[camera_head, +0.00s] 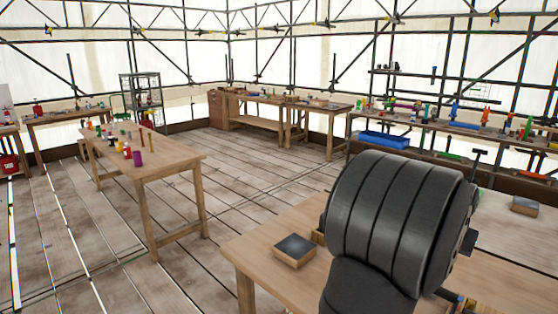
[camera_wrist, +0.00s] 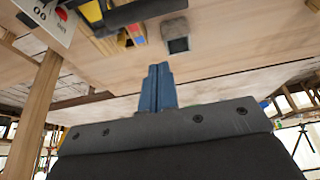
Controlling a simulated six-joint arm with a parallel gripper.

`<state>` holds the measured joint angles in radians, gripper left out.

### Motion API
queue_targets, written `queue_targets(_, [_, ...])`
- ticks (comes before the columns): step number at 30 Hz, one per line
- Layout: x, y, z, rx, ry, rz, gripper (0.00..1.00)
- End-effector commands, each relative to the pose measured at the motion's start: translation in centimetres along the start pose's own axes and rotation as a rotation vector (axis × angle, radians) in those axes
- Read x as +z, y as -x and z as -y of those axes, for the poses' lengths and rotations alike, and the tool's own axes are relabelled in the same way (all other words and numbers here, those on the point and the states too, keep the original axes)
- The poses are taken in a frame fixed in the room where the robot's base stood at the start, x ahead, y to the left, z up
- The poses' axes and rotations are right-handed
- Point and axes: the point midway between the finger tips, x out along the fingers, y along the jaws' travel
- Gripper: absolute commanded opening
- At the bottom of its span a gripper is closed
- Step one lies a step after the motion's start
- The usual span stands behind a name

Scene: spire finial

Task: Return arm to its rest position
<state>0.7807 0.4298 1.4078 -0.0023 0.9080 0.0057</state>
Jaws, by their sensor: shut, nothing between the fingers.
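My gripper (camera_wrist: 157,88) shows in the wrist view as two blue fingers pressed together, with nothing between them. The fingers point up in that picture toward the wooden worktable (camera_wrist: 225,50), which appears upside down, and are apart from it. In the head view my dark, ribbed arm (camera_head: 395,215) rises over the near worktable (camera_head: 260,262). The gripper itself cannot be made out there.
A small wooden box with a dark top (camera_head: 295,250) stands left of my arm, another box (camera_head: 524,206) at right. A side table (camera_head: 160,170) stands further left, with clear floor between.

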Motion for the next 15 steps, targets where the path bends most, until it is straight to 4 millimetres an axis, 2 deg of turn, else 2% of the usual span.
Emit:
queue_targets(3, [-0.1, -2.5, 0.0, 0.0, 0.0, 0.004, 0.0])
queue_targets(11, [-0.5, -7.5, 0.0, 0.0, 0.0, 0.004, 0.0])
queue_targets(15, [1.7, -7.2, 0.0, 0.0, 0.0, 0.0, 0.0])
